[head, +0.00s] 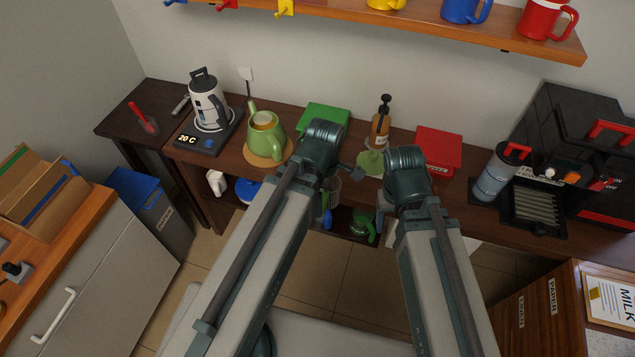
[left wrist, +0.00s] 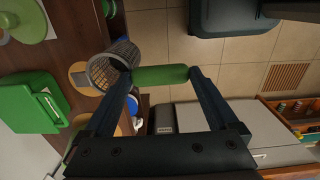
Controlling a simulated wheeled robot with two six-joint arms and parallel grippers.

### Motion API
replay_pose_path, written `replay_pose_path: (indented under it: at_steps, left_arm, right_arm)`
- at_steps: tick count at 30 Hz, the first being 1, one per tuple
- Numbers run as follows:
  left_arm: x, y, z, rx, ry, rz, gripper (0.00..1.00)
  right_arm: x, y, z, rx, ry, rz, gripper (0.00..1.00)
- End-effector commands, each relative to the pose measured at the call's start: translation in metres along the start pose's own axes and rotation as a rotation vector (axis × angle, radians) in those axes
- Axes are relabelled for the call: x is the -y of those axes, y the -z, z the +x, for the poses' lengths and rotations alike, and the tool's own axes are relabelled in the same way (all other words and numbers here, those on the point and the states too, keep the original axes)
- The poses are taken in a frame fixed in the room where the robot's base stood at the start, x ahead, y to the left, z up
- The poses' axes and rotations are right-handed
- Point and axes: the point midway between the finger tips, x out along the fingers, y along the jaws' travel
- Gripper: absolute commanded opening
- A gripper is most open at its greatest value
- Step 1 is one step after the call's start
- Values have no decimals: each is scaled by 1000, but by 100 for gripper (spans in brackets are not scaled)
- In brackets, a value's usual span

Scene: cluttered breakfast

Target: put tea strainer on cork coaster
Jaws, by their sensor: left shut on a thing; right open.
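The tea strainer, a grey mesh basket (left wrist: 108,68) with a green handle (left wrist: 150,75), is in my left gripper (left wrist: 163,74). The gripper is shut on the handle, and the basket hangs off to the left in the left wrist view. In the head view the basket (head: 334,190) shows partly below the left gripper.
A green teapot (head: 264,138) stands on a round cork-coloured mat (head: 252,158). A green box (head: 321,116), a green saucer (head: 369,163), a brown bottle (head: 380,128) and a red box (head: 438,147) stand nearby. A kettle (head: 207,104) is left, a black coffee machine (head: 575,135) right.

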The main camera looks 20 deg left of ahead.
Motion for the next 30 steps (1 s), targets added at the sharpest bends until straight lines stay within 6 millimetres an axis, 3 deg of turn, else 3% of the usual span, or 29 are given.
replay_pose_path:
  at_steps: [8,21,30]
  left_arm:
    - [-4,-5,3,0,0,16,5]
    - [-95,46,13,0,0,12,5]
    - [-127,66,16,0,0,15,5]
  right_arm:
    - [0,0,3,0,0,0,68]
    - [1,1,13,0,0,0,68]
    - [2,1,16,0,0,0,68]
